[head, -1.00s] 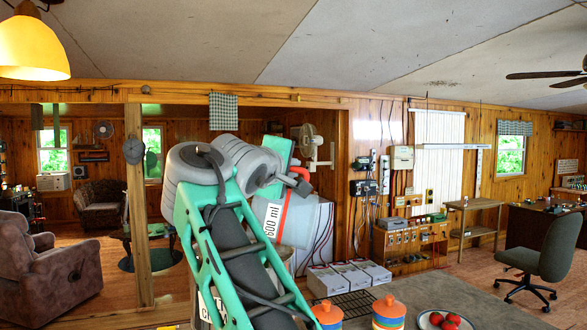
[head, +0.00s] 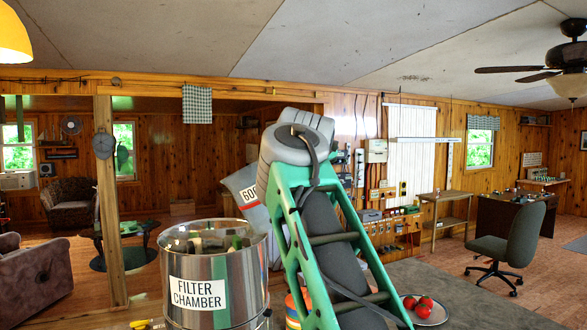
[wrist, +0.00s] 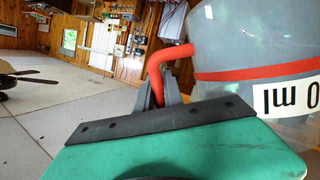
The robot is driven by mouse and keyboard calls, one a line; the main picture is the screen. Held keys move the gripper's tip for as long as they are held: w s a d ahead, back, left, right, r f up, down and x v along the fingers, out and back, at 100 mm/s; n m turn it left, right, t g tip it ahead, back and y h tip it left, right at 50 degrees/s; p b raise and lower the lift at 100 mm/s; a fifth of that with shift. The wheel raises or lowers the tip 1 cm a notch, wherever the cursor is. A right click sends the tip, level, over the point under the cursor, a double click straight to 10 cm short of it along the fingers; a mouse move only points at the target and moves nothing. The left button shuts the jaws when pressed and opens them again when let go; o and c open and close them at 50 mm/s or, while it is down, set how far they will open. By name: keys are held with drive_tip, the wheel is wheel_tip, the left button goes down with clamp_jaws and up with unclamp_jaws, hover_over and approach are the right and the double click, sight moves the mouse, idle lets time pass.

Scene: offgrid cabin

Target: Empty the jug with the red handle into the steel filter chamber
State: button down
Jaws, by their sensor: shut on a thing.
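The jug (head: 242,187) is grey and translucent with a partly seen ml label. It is tilted in the head view, partly behind my arm. The wrist view shows its body (wrist: 235,40), a red band and its red handle (wrist: 157,72). My gripper (wrist: 162,88) is shut on the handle; my arm hides it in the head view. The steel filter chamber (head: 190,318) is an open-topped cylinder with a FILTER CHAMBER label, at the lower left of the head view. The jug appears behind and to the right of its rim. The jug's contents cannot be made out.
A grey tabletop (head: 470,295) extends right of my arm. A plate (head: 437,317) with red tomatoes (head: 424,306) stands on it. An orange and blue jar (head: 292,312) is partly hidden between the chamber and my arm. An office chair (head: 510,245) stands farther back.

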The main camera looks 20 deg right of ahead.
drive_tip(key=f+m+b, duration=0.1)
drive_tip(key=f+m+y+b, duration=0.1)
drive_tip(key=b, duration=0.1)
drive_tip(key=f+m+y+b, duration=0.1)
drive_tip(key=f+m+b, duration=0.1)
drive_tip(key=shift+w+a+t, duration=0.25)
drive_tip(key=shift+a+t, duration=0.05)
drive_tip(key=shift+t, duration=0.1)
drive_tip(key=shift+f, duration=0.1)
idle(0.3)
